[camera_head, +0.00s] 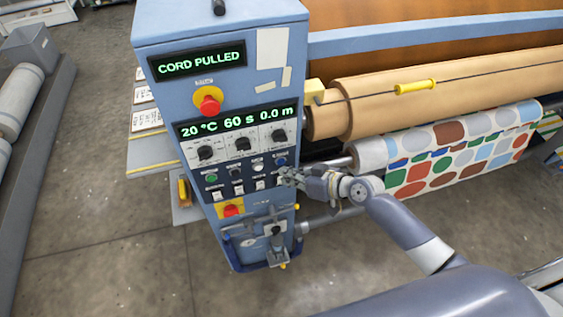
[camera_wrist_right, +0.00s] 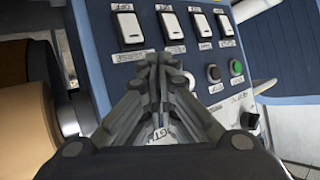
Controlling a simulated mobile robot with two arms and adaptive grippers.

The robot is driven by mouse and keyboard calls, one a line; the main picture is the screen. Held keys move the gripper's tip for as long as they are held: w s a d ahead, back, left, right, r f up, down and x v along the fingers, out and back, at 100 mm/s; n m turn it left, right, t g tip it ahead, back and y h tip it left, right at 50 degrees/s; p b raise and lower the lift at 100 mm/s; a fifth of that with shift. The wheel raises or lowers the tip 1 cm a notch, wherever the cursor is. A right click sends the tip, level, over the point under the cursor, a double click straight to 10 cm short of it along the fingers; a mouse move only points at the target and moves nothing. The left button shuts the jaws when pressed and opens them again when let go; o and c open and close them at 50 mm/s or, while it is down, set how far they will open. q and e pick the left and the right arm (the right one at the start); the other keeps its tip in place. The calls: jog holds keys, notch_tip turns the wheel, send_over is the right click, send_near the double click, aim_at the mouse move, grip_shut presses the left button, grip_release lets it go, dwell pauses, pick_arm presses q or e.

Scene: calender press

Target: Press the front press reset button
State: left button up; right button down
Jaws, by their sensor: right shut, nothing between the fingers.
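The blue control cabinet (camera_head: 240,95) carries a row of small round buttons: green (camera_head: 211,177), black (camera_head: 235,173), white (camera_head: 258,166) and blue (camera_head: 281,160). Their labels are too small to read, so I cannot tell which is press reset. My right gripper (camera_head: 285,175) is shut and empty, at the right end of the panel just below the blue button. In the right wrist view the shut fingertips (camera_wrist_right: 165,62) point at the panel, below white rocker switches (camera_wrist_right: 128,27). The green button (camera_wrist_right: 236,67) shows to their right. Contact cannot be told. My left gripper is not in view.
The upper display (camera_head: 198,64) reads "CORD PULLED". A red emergency knob (camera_head: 209,103) sits below it, and another red button (camera_head: 231,210) sits low on the cabinet. Paper rolls (camera_head: 400,95) and patterned fabric (camera_head: 450,150) lie to the right of the cabinet.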

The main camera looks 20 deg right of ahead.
jog(key=shift+w, duration=0.1)
dwell(0.3)
jog(key=shift+w, duration=0.35)
jog(key=shift+w+b, duration=0.35)
jog(key=shift+b, duration=0.15)
dwell(0.4)
jog(key=shift+s, duration=0.15)
jog(key=shift+s+p, duration=0.3)
jog(key=shift+s, duration=0.35)
jog(key=s+p, duration=0.1)
jog(key=s, duration=0.4)
jog(key=shift+d+p, duration=0.1)
jog(key=shift+p, duration=0.2)
dwell(0.8)
